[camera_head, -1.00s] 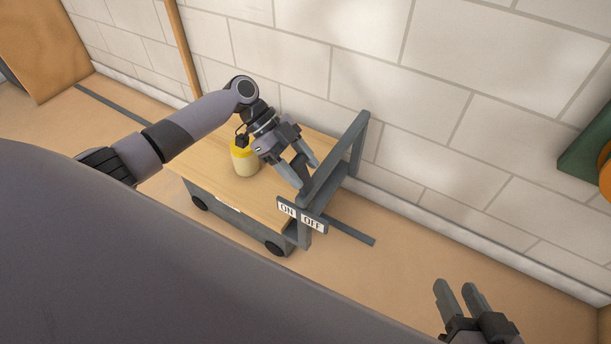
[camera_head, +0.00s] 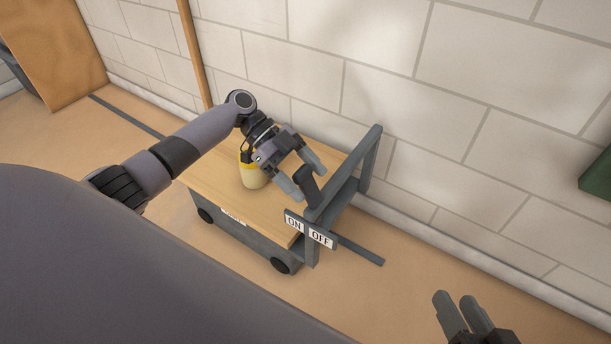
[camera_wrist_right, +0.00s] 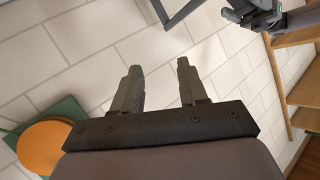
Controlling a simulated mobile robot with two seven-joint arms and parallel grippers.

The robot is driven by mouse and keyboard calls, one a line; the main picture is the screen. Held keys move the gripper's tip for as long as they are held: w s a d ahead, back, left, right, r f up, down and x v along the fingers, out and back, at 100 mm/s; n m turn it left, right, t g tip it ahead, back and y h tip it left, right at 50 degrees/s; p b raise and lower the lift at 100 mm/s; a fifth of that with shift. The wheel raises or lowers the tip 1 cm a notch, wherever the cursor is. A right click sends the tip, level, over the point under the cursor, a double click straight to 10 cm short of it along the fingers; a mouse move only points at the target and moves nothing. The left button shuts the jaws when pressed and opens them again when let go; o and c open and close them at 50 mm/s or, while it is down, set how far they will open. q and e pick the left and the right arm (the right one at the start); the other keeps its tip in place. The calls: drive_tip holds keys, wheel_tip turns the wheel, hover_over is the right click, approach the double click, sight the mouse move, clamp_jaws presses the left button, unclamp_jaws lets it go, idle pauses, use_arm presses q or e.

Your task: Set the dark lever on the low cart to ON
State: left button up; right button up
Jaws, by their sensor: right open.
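The low cart (camera_head: 262,208) has a wooden top and a grey frame with a raised rail at its right end. The dark lever (camera_head: 308,187) stands at that end, tilted slightly left in the picture. Below it are a white ON plate (camera_head: 294,222) on the left and an OFF plate (camera_head: 321,238) on the right. My left gripper (camera_head: 302,178) is open, its fingertips on either side of the lever's upper part; contact cannot be told. My right gripper (camera_head: 458,300) is open and empty, low at the right; its fingers also show in the right wrist view (camera_wrist_right: 158,68).
A cream jar with a yellow lid (camera_head: 252,174) stands on the cart, partly behind my left gripper. A block wall (camera_head: 480,120) runs close behind the cart. A green object (camera_head: 597,178) is at the right edge.

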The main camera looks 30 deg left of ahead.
use_arm(q)
drive_tip(key=p+v, duration=0.1)
drive_tip(key=v, duration=0.5)
drive_tip(key=shift+a+r, duration=0.1)
drive_tip(key=shift+r, duration=0.05)
drive_tip(key=shift+a+r, duration=0.2)
drive_tip(key=shift+a, duration=0.15)
use_arm(e)
drive_tip(key=shift+s+d+f+h, duration=0.15)
drive_tip(key=shift+d+f+h, duration=0.05)
drive_tip(key=shift+d+h, duration=0.25)
